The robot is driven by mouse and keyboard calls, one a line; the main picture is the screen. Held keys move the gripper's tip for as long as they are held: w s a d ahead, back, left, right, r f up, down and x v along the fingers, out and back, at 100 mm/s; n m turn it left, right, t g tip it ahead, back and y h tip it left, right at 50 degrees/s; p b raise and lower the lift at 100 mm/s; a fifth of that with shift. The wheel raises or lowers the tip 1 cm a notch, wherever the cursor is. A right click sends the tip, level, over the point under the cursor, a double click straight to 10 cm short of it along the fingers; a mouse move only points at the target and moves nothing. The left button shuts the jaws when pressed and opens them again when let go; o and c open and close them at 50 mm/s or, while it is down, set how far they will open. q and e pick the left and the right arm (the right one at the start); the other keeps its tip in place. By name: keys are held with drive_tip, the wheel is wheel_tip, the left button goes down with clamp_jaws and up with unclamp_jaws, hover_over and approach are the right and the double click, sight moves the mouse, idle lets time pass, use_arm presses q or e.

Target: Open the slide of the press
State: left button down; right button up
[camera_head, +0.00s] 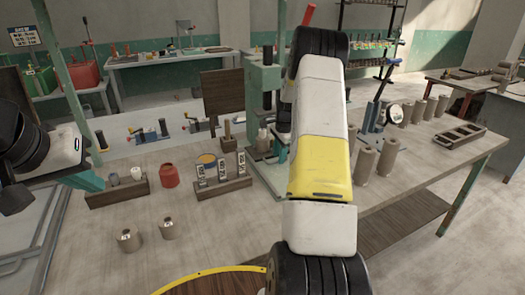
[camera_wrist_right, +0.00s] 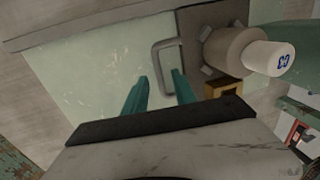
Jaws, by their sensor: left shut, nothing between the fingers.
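The press (camera_head: 264,95) is a pale green machine on the table, partly hidden behind my right arm in the head view. In the right wrist view, a grey U-shaped handle (camera_wrist_right: 154,62) stands on a pale green plate (camera_wrist_right: 90,70); I take it for the slide's handle. My right gripper (camera_wrist_right: 160,82) is open, its two teal fingers pointing at the handle. The handle's near end lies between the fingertips; contact cannot be told. My right gripper is hidden in the head view.
Beside the handle is a brown cylinder (camera_wrist_right: 226,48) with a white end. On the table stand a red jar (camera_head: 169,176), small wooden racks (camera_head: 222,188), two small weights (camera_head: 128,240), several clay cylinders (camera_head: 365,165) and a dark tray (camera_head: 459,136).

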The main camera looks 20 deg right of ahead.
drive_tip(key=shift+w+f, duration=0.15)
drive_tip(key=shift+f, duration=0.45)
clamp_jaws()
idle(1.1)
